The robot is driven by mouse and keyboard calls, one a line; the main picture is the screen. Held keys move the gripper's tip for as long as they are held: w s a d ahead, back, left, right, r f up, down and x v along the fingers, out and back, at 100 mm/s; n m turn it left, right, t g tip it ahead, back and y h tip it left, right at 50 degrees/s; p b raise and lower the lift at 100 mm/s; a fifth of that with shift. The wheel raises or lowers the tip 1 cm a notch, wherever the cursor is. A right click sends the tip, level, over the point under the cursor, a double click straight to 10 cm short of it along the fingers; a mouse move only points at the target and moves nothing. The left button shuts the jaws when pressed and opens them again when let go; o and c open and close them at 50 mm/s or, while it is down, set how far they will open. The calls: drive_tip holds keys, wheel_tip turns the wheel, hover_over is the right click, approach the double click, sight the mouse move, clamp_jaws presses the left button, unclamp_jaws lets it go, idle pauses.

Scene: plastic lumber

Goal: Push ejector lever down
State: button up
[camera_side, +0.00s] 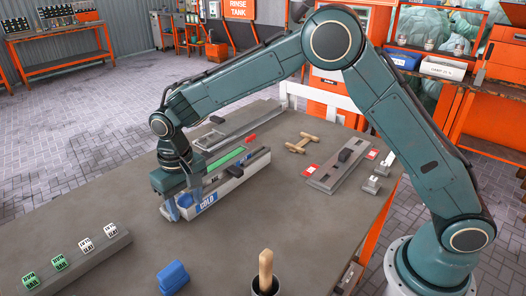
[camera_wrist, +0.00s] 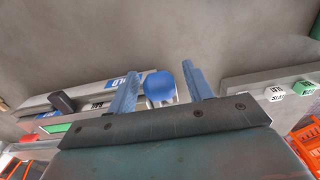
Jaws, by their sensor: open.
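The grey mould fixture (camera_side: 238,183) lies on the table with a blue "COLD" label and a green strip along its top. My gripper (camera_side: 184,212) is at its near left end, pointing down. In the wrist view, my gripper (camera_wrist: 160,66) has its two blue fingers apart. A rounded blue piece (camera_wrist: 160,87), which looks like the ejector lever's end, shows between them with a gap on each side. The fixture (camera_wrist: 110,84) extends left from there. I cannot tell the lever's angle, and the side view largely hides it behind the fingers.
A grey rack with green and white labelled blocks (camera_side: 84,249) stands at the left. A blue block (camera_side: 172,277) and a wooden-handled tool in a dark cup (camera_side: 265,270) are in front. Another grey fixture (camera_side: 340,170) lies right. The table between is clear.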

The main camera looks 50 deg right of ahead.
sight(195, 235)
drive_tip(key=shift+f, duration=0.6)
drive_tip(key=shift+c, duration=0.4)
clamp_jaws()
drive_tip(key=shift+s, duration=0.1)
drive_tip(key=shift+s+f+t, duration=0.3)
drive_tip(key=shift+f+t, duration=0.35)
drive_tip(key=shift+t, duration=0.1)
drive_tip(key=shift+s+f+t, duration=0.3)
drive_tip(key=shift+f+t, duration=0.35)
drive_tip(key=shift+t, duration=0.1)
drive_tip(key=shift+s+f, duration=0.2)
drive_tip(key=shift+f, duration=1.35)
